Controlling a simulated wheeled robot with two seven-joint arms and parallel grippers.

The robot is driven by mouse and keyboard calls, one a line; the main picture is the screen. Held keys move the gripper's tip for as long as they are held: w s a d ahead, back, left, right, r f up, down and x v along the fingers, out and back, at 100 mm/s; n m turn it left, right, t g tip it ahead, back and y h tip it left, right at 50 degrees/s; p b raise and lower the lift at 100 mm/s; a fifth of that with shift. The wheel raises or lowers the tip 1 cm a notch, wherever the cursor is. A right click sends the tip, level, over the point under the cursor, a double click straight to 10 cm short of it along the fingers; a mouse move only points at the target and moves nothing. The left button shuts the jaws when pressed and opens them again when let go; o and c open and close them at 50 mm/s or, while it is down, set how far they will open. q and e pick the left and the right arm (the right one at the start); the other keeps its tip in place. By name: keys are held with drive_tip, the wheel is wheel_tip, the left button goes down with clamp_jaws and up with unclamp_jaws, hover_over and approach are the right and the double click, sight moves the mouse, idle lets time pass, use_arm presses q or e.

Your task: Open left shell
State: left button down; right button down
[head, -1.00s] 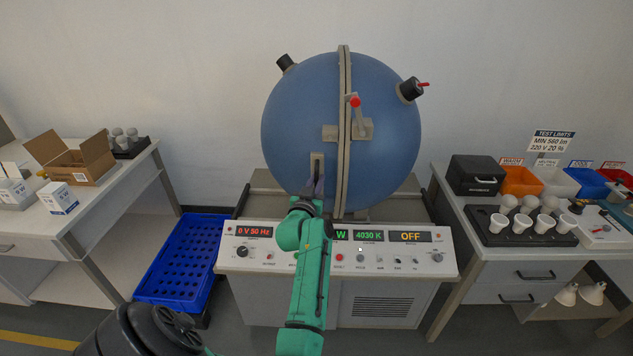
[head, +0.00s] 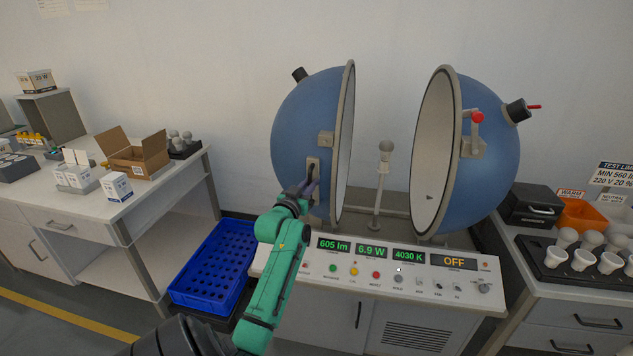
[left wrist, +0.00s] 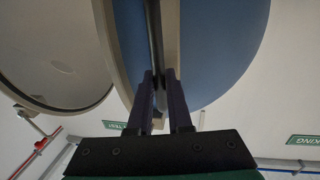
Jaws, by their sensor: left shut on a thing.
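The blue sphere stands parted into two halves with a wide gap between them. The left shell (head: 298,125) has its open face turned right, and the right shell (head: 490,190) shows its pale inside. My left gripper (head: 309,188) is shut on the left shell's handle (head: 313,172), low near the rim. In the left wrist view the fingers (left wrist: 160,95) close on the dark handle bar (left wrist: 155,45), with the blue shell behind. A lamp post (head: 380,185) stands upright between the halves, with a pale top. My right gripper is not in view.
The control panel (head: 400,262) below reads 605 lm, 6.9 W, 4030 K and OFF. A blue crate (head: 215,265) stands low at the left. A table (head: 80,220) with boxes is further left. A bench with a bulb tray (head: 585,258) is at the right.

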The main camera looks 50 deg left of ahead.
use_arm(q)
drive_tip(key=shift+w+d+f, duration=0.15)
drive_tip(key=shift+w+d, duration=0.15)
drive_tip(key=shift+d, duration=0.1)
drive_tip(key=c, duration=1.1)
unclamp_jaws()
drive_tip(key=shift+w+d, duration=0.15)
drive_tip(key=shift+c, duration=0.2)
drive_tip(key=o, duration=0.3)
drive_tip(key=shift+w, duration=0.1)
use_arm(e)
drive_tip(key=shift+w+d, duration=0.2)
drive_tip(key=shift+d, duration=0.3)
use_arm(q)
drive_tip(key=b+v, duration=0.3)
drive_tip(key=v, duration=1.1)
drive_tip(key=shift+s+b, duration=0.25)
drive_tip(key=shift+b, duration=0.1)
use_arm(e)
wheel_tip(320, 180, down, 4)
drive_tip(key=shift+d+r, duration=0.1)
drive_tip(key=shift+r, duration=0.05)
